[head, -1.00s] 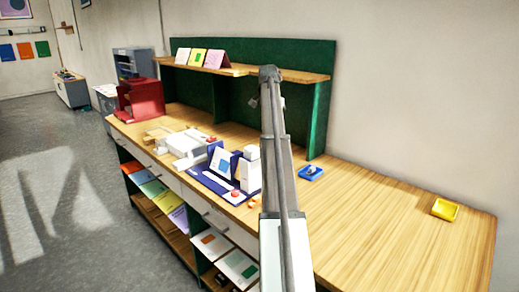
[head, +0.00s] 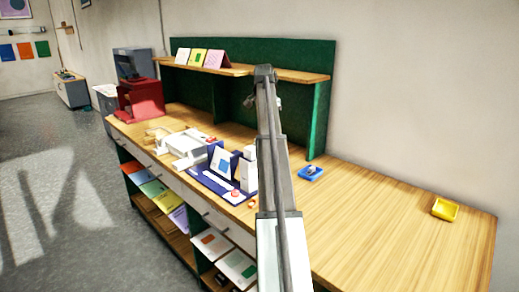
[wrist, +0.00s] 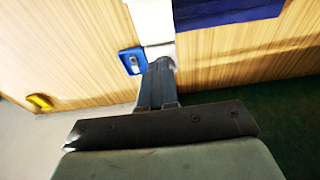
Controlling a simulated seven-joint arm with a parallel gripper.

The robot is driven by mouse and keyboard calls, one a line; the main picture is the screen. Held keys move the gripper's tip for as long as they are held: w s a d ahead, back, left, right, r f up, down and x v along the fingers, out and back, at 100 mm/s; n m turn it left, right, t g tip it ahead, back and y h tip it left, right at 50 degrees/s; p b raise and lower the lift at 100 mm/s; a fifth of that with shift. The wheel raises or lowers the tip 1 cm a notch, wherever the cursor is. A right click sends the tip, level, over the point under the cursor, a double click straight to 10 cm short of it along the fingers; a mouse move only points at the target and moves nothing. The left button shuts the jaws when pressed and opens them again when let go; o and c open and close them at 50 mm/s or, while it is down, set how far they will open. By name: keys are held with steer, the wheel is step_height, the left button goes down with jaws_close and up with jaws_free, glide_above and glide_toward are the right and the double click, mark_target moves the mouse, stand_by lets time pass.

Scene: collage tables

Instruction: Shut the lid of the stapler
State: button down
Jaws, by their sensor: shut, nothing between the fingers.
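I cannot clearly pick out the stapler or its lid. A white upright object (head: 249,170) stands at the right edge of the dark blue mat (head: 215,184) in the head view, partly behind my arm. In the wrist view a long white object (wrist: 152,22) lies between a blue tray and the dark blue mat (wrist: 225,12); it may be the stapler, but I cannot tell. My gripper (wrist: 159,68) is shut and empty, its fingertips at the near end of that white object; contact is unclear.
The blue tray (head: 310,174), also in the wrist view (wrist: 129,57), holds something small. A yellow tray (head: 445,209) sits at the far right. A white device (head: 188,145) and a red stand (head: 140,100) are to the left. The right of the tabletop is largely clear.

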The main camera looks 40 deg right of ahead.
steer(key=shift+r, duration=0.15)
stand_by(0.4)
steer(key=shift+r, duration=2.35)
